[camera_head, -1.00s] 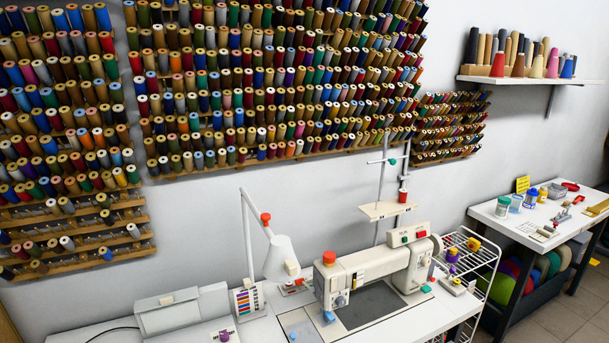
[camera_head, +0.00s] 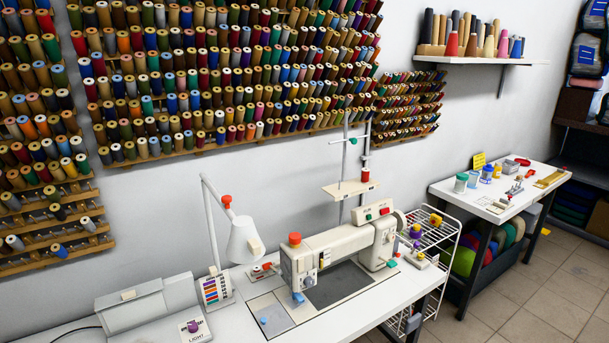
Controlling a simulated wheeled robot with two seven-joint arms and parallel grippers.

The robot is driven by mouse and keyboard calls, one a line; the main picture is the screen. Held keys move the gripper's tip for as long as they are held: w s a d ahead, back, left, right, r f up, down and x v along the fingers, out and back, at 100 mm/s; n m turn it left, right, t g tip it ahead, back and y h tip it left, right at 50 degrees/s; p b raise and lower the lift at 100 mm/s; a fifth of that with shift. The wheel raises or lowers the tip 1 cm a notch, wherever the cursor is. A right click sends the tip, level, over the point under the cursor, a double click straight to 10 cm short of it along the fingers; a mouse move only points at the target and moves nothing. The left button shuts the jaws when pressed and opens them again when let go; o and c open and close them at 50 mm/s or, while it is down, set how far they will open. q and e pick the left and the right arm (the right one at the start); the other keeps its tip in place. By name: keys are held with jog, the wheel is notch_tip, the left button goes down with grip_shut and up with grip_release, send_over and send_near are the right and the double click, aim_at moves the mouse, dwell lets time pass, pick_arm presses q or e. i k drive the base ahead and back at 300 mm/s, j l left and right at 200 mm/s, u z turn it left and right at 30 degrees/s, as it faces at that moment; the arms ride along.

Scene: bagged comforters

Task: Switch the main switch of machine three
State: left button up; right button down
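One white sewing machine (camera_head: 340,245) stands on a white table (camera_head: 350,321), with a red-orange cap on top at its left end. A small box (camera_head: 373,210) with a red and a green button sits on top at its right. A switch plate (camera_head: 194,329) labelled LIGHT, with a purple knob, lies at the table's front left. Another small box (camera_head: 417,259) sits to the right of the machine, near a purple knob (camera_head: 415,231). I cannot tell which control is the main switch, and no machine number is readable. Neither gripper is in view.
A white lamp (camera_head: 243,239) and a grey case (camera_head: 148,305) stand left of the machine. A wire rack (camera_head: 438,240) stands at its right. A second table (camera_head: 500,194) with small tools is further right. Thread racks (camera_head: 230,80) cover the wall. Tiled floor (camera_head: 530,295) is clear at the right.

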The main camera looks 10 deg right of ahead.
aim_at(386, 211)
jog(key=i+l+u, duration=0.1)
jog(key=i+l, duration=0.15)
jog(key=l, duration=0.35)
jog(key=i+l+u, duration=0.1)
jog(key=l, duration=0.5)
jog(key=i+l+u, duration=0.1)
jog(key=i+l, duration=0.15)
jog(key=l, duration=0.4)
jog(key=i+l+u, duration=0.15)
jog(key=l, duration=0.5)
jog(key=i+l+u, duration=0.1)
jog(key=l, duration=0.55)
jog(key=i+l+u, duration=0.1)
jog(key=l, duration=0.55)
jog(key=i+l+u, duration=0.1)
jog(key=l, duration=0.6)
jog(key=i, duration=0.05)
